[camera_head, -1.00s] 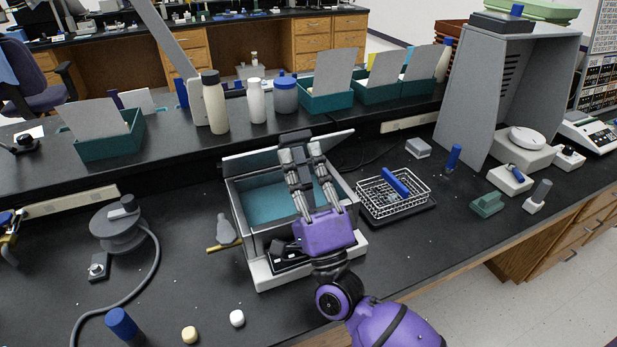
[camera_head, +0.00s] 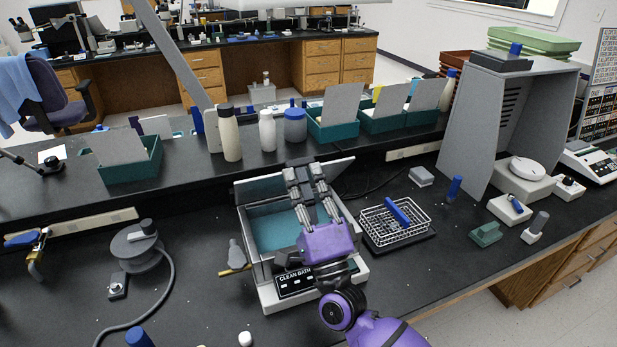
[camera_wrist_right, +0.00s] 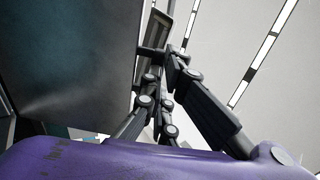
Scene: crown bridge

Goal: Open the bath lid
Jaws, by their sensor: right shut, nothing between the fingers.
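The clean bath (camera_head: 262,294) is a pale box with a teal interior and a labelled front, standing on the black bench. Its lid (camera_head: 338,172) is a pale panel raised at the back of the box, and the teal inside shows. My right gripper (camera_head: 304,170) reaches over the bath from the front, shut and empty. Its fingertips overlap the lid in the head view; I cannot tell whether they touch. The gripper also shows in the right wrist view (camera_wrist_right: 174,62), beside a large dark panel. My left gripper is not in view.
A wire rack (camera_head: 393,222) with a blue-handled item stands close right of the bath. A grey round device (camera_head: 138,252) with a cable lies to the left. Bottles (camera_head: 267,132) and teal bins (camera_head: 335,130) line the shelf behind.

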